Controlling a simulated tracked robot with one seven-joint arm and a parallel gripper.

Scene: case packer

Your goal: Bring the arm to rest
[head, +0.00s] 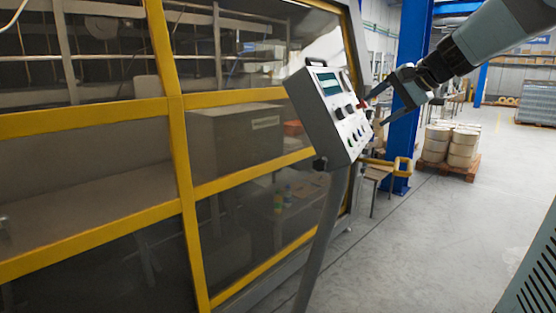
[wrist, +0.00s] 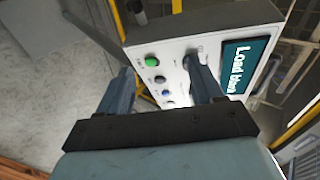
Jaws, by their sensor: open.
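My arm (head: 490,40) reaches in from the top right of the head view. My gripper (head: 375,108) is open and empty, its two fingers pointing left at the control panel. The panel (head: 322,92) is a tilted pale box with a screen and several knobs and buttons, on a grey post. In the wrist view, my gripper (wrist: 165,95) has its fingers spread in front of the panel (wrist: 170,53). The right finger overlaps the panel face; I cannot tell whether it touches. A green button (wrist: 152,61) and a lit screen (wrist: 241,67) show there.
The case packer's yellow-framed enclosure (head: 180,150) fills the left of the head view. A blue column (head: 405,125) stands behind my gripper. A pallet of pale drums (head: 450,145) stands farther back. The grey floor (head: 430,250) at right is open.

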